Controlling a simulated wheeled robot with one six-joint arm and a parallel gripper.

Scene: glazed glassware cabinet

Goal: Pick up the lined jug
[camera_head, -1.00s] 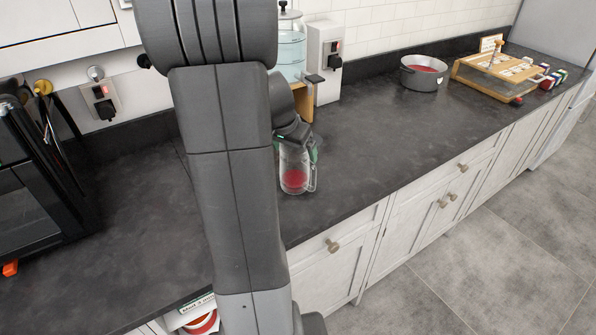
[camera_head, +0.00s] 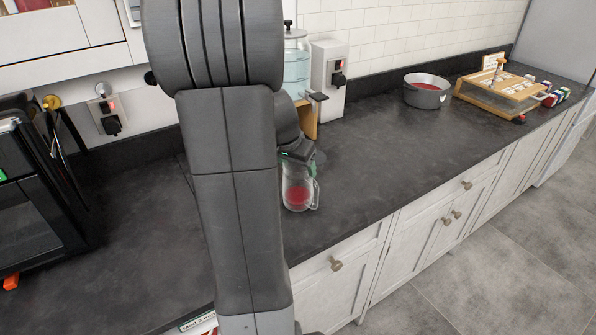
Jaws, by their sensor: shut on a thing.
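The lined jug (camera_head: 297,194) is a clear glass jug with red in its lower part and a handle on its right side. It is at the middle of the picture, near the counter's front edge. It looks upright. My gripper (camera_head: 298,160) is at the jug's top and is shut on it. My arm hides the jug's left side, and the fingertips are hard to make out. I cannot tell whether the jug's base touches the counter.
The dark counter (camera_head: 390,150) is clear to the right of the jug. A grey pot (camera_head: 426,96) with red contents and a wooden box (camera_head: 497,92) stand further right. A glass dispenser (camera_head: 296,65) stands behind my arm. A black cabinet (camera_head: 35,200) is at the left.

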